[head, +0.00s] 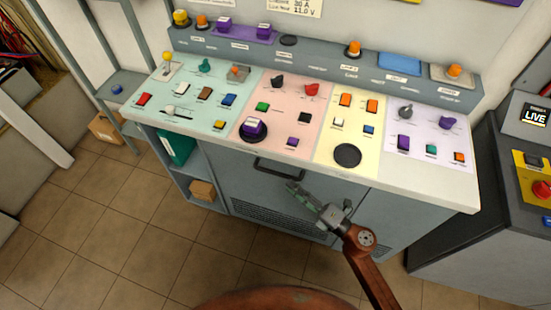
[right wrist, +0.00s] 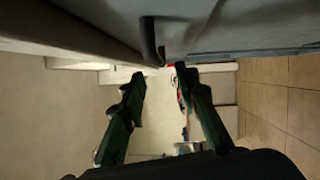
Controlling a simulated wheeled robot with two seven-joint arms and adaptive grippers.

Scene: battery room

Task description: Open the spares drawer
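The drawer front (head: 235,165) is a grey panel just under the worktop, and it looks flush with the cabinet. Its dark bar handle (head: 279,172) runs along the top, below the red and yellow panels. My right gripper (head: 293,188) is just below and in front of the handle's right end. In the right wrist view the gripper (right wrist: 160,74) has its two green fingers spread, with nothing between them. The handle (right wrist: 150,40) shows just beyond the fingertips, apart from them as far as I can tell. My left gripper is not in view.
The console worktop (head: 415,187) above overhangs the cabinet and carries several buttons and knobs. A vent grille (head: 275,220) is below. An open shelf with a teal binder (head: 176,149) and a box (head: 203,191) stands left. A dark cabinet (head: 455,225) stands right. The tiled floor in front is clear.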

